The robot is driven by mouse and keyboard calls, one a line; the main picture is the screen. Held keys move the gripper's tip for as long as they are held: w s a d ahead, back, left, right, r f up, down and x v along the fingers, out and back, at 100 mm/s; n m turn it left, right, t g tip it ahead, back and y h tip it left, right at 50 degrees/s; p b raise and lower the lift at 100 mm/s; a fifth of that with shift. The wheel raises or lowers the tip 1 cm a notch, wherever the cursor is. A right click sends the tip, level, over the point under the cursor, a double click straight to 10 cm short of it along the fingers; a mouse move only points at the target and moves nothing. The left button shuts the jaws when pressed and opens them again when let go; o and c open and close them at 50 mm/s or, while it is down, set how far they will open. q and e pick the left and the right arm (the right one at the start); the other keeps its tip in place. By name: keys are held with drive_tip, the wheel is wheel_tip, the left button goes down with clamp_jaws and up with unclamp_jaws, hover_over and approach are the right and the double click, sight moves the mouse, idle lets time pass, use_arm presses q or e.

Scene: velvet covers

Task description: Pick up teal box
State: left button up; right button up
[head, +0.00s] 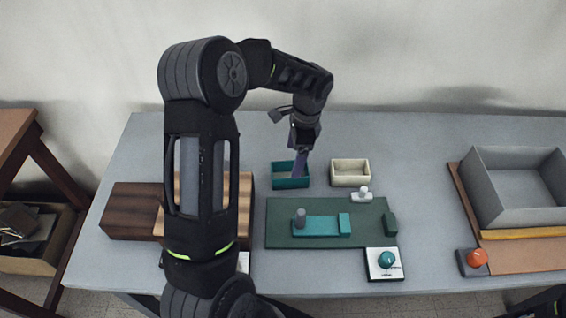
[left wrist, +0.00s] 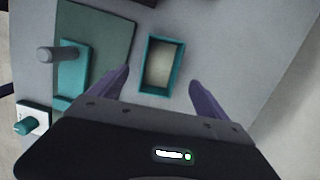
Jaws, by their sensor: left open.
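The teal box (head: 291,184) is a small open-topped tray on the grey table, near its back edge, left of a cream box. In the left wrist view the teal box (left wrist: 178,68) lies just ahead of the fingertips, its long sides running roughly along the fingers. My left gripper (head: 300,168) points down over the teal box, its purple fingers in front of part of it. In the left wrist view the gripper (left wrist: 158,80) is open and empty, with one finger to each side of the box's near end. Contact cannot be told. My right gripper is not in view.
The cream box (head: 350,180) stands close to the right. A green board (head: 285,238) with a teal slider and grey knob lies in front. Wooden blocks (head: 130,212) sit left, a grey bin (head: 515,195) right. A white base with a teal knob (head: 386,260) is at the front.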

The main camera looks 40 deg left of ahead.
sight(290, 172)
use_arm(q)
drive_tip(key=shift+s+f+b, duration=0.2)
drive_tip(key=shift+f+b, duration=0.8)
drive_tip(key=shift+f, duration=0.3)
drive_tip(key=f+b, duration=0.2)
drive_tip(key=f, duration=0.1)
drive_tip(key=a+f+b, duration=0.1)
drive_tip(key=f, duration=0.1)
drive_tip(key=shift+s+f+b, duration=0.1)
drive_tip(key=shift+s+b, duration=0.1)
drive_tip(key=shift+b, duration=0.15)
drive_tip(key=shift+d, duration=0.1)
drive_tip(key=c, duration=1.5)
